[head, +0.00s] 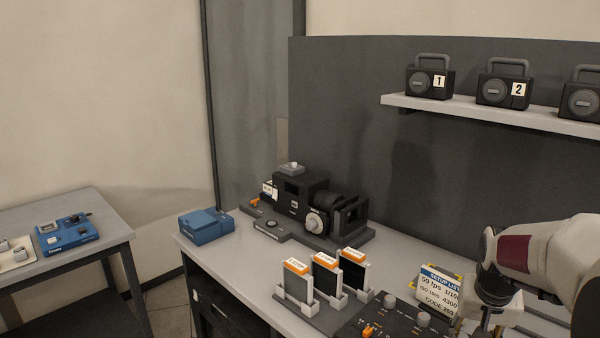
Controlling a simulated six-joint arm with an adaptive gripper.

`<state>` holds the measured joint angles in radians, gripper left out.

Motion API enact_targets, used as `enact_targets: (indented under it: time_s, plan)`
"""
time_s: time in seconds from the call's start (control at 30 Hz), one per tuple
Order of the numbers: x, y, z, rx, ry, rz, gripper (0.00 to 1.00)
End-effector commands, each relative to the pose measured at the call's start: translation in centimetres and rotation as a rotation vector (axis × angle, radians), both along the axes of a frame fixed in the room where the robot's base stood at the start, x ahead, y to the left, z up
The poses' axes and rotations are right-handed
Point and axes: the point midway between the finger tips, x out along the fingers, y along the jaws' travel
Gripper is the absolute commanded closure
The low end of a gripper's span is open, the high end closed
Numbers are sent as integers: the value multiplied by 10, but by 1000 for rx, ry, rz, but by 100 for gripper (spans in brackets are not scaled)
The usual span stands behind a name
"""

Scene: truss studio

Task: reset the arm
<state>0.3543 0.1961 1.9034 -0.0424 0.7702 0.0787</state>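My arm comes in from the right edge, white and grey with a dark red band. My gripper (486,322) hangs at the lower right, pointing down, partly cut off by the bottom edge. It is beside a setup list card (440,288) and near the right end of a dark control panel (385,318). Its fingertips are not clearly visible, so I cannot tell whether it is open or shut, or whether it holds anything.
A black camera (300,200) stands on the grey table (225,262) beside a blue box (206,226). Several orange-topped cards (326,272) stand in front. A wall shelf (480,112) holds numbered black units. A side table (100,215) at left carries a blue device (66,233).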

Motion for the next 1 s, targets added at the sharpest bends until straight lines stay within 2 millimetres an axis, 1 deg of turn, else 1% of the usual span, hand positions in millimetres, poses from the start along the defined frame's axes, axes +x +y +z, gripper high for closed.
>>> enact_targets:
  time_s: [0.03,0.2,0.5,0.7,1.0]
  plan:
    - [-10,7,2,3,6,9,61]
    - [-42,32,10,11,27,47,61]
    - [-93,72,26,14,29,116,61]
    - [-125,96,34,12,19,164,61]
    - [-169,126,43,5,-13,231,61]
